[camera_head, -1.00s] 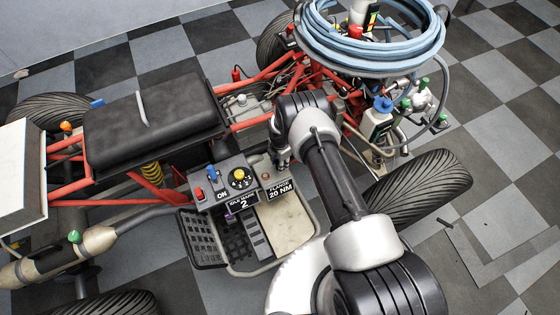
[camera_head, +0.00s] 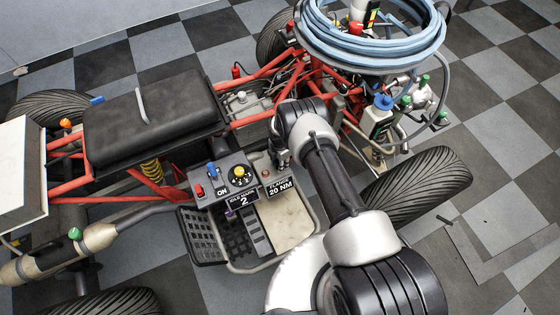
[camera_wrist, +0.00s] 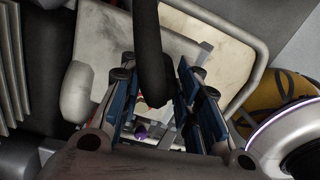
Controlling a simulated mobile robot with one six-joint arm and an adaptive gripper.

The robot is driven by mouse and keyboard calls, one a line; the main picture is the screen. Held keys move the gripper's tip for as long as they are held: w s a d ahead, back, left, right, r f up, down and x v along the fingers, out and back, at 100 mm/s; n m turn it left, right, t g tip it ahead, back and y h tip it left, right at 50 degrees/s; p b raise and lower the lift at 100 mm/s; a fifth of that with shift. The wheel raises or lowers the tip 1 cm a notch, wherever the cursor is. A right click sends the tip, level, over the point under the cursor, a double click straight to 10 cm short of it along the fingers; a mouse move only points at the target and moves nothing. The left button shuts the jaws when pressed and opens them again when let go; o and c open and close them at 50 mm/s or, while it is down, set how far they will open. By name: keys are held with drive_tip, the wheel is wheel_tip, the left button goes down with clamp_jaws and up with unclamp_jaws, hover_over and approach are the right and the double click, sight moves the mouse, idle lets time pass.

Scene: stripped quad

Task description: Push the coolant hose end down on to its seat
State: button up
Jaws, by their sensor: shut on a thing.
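The coolant hose end appears as a thick black hose (camera_wrist: 152,50) in the wrist view. It runs down from the top edge and passes between the blue-padded fingers. My gripper (camera_wrist: 155,105) is shut on it. In the camera_head view my gripper (camera_head: 281,160) points down beside the engine, just behind the labelled control panel. My own wrist and arm cover most of that spot, so the hose does not show clearly there. I cannot make out the seat, or whether the hose end touches it.
A control panel with a yellow dial (camera_head: 240,175) and a "FLANGE 20 NM" plate (camera_head: 280,187) stands close by. Red frame tubes (camera_head: 262,122) and the black seat cushion (camera_head: 150,118) lie left. A blue hose coil (camera_head: 320,55) is behind. A pale footwell plate (camera_head: 288,222) is in front.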

drive_tip(key=shift+f, duration=0.15)
drive_tip(key=o, duration=1.1)
drive_tip(key=shift+o, duration=0.2)
wheel_tip(320, 180, up, 12)
drive_tip(key=shift+s, duration=0.1)
